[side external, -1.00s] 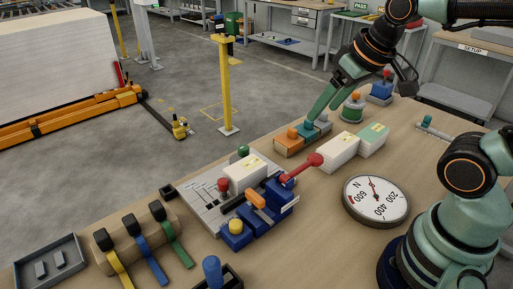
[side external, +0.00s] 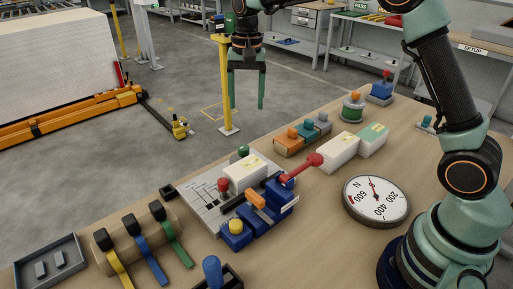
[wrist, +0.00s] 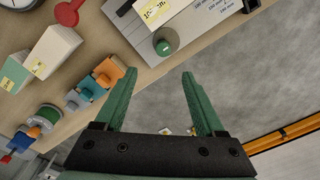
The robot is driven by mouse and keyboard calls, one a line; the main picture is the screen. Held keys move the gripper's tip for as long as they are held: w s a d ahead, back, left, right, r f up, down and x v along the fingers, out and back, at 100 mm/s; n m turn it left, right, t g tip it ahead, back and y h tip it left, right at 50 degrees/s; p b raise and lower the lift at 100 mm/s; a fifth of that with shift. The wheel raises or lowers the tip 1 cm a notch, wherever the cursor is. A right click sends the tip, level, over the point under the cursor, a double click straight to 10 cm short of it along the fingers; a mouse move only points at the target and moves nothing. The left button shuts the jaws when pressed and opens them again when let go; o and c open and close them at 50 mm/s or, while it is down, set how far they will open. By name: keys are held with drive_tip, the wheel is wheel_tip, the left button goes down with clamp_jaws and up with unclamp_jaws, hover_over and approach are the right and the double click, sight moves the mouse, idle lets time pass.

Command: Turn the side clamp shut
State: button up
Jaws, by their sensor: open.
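The clamping fixture is a grey plate (side external: 190,208) with a white block (side external: 245,172) on it and blue clamp bodies (side external: 262,218) in front. A red lever with a round end (side external: 314,160) sticks out to the right; it also shows at the top of the wrist view (wrist: 66,13). A green knob (side external: 243,151) stands behind the white block and shows near the plate's edge in the wrist view (wrist: 165,42). I cannot tell which part is the side clamp. My gripper (side external: 247,104) is open and empty, pointing down above and behind the fixture, apart from it (wrist: 158,75).
Orange, teal and grey blocks (side external: 308,129) stand in a row at the table's back edge. White boxes (side external: 340,150) and a round gauge (side external: 376,201) lie to the right. A yellow post (side external: 226,85) stands on the floor.

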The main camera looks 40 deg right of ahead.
sight(243, 147)
drive_tip(key=shift+m, duration=0.4)
drive_tip(key=f, duration=0.4)
drive_tip(key=w+f, duration=0.1)
drive_tip(key=f, duration=0.9)
drive_tip(key=shift+w+a+f, duration=0.15)
drive_tip(key=shift+a, duration=0.05)
clamp_jaws()
